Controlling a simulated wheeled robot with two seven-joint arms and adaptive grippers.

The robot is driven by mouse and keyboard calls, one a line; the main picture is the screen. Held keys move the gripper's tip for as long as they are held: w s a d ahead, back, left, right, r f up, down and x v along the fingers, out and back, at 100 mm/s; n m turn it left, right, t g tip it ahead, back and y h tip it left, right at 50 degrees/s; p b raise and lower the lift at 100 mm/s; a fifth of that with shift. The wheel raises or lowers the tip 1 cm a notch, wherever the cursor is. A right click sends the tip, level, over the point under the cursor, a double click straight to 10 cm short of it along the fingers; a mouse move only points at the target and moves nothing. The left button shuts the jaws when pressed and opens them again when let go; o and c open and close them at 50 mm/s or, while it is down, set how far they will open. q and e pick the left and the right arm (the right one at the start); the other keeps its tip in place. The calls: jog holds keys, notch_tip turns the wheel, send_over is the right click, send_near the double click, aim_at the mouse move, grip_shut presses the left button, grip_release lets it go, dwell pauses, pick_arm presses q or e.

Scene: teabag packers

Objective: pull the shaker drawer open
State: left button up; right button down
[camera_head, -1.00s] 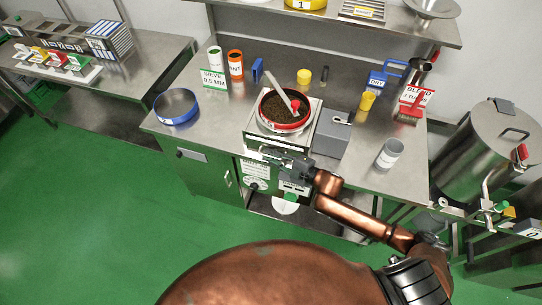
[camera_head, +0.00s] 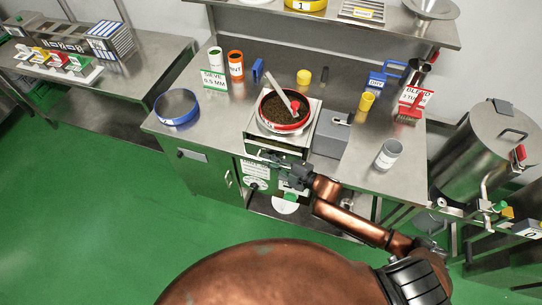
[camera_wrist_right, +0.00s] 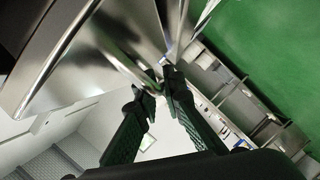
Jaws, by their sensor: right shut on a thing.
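The shaker (camera_head: 251,130) stands on the steel bench with a red-rimmed round sieve (camera_head: 300,126) of dark leaf on top. Its drawer (camera_head: 264,146) shows at the front, drawn part of the way out below the sieve. My right gripper (camera_head: 272,157) is at the drawer front, shut on the drawer handle. In the right wrist view, the fingertips (camera_wrist_right: 158,86) close on a shiny metal part, and its exact outline is hard to tell. The gripper hides part of the drawer front. My left gripper is not in view.
A blue-rimmed sieve (camera_head: 176,107) is at the left. A large steel drum (camera_head: 490,150) stands at the right. The green floor before the bench is clear.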

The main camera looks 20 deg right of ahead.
jog(key=s+a+p, duration=0.5)
jog(key=s+a, duration=0.2)
jog(key=s, duration=0.4)
jog(key=shift+s+a, duration=0.2)
jog(key=shift+a, duration=0.15)
jog(key=c, duration=2.3)
grip_release()
jog(key=v, duration=1.2)
